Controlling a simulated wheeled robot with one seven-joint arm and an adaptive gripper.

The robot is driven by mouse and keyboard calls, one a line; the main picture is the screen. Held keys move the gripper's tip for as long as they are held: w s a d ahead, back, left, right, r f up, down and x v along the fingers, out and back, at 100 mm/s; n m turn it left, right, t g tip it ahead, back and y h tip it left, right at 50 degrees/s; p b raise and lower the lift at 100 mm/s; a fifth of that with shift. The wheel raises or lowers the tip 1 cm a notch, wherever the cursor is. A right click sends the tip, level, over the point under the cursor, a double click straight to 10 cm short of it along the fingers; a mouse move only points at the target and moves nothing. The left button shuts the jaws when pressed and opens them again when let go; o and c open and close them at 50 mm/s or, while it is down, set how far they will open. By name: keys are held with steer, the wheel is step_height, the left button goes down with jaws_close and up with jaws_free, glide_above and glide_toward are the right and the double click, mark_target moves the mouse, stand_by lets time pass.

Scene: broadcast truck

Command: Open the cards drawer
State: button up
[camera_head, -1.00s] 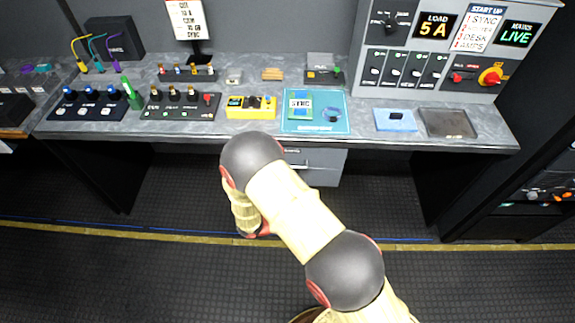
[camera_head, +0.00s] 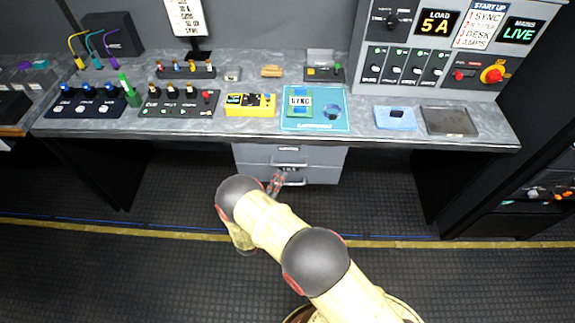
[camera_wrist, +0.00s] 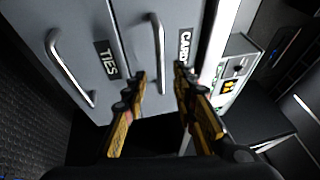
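The cards drawer (camera_wrist: 138,38) is a grey drawer front with a partly covered label starting "CARD" (camera_wrist: 184,46) and a silver bar handle (camera_wrist: 155,45). It is the upper drawer under the desk in the head view (camera_head: 257,155) and looks closed. My gripper (camera_wrist: 160,75) is open, with its two fingertips on either side of that handle in the wrist view. I cannot tell whether they touch it. In the head view my gripper (camera_head: 276,183) is low in front of the drawer unit.
The drawer labelled "TIES" (camera_wrist: 85,55), with its own handle (camera_wrist: 68,68), lies beside the cards drawer, below it in the head view. The desk edge (camera_head: 400,139) overhangs the unit. Open leg room lies on both sides. The desktop carries control boxes.

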mark_target(288, 165)
steer(key=b+x, duration=0.1)
steer(key=x, duration=0.6)
steer(key=shift+w+d, duration=0.1)
steer(key=shift+w, duration=0.05)
steer(key=shift+c, duration=0.4)
jaws_close()
stand_by(0.4)
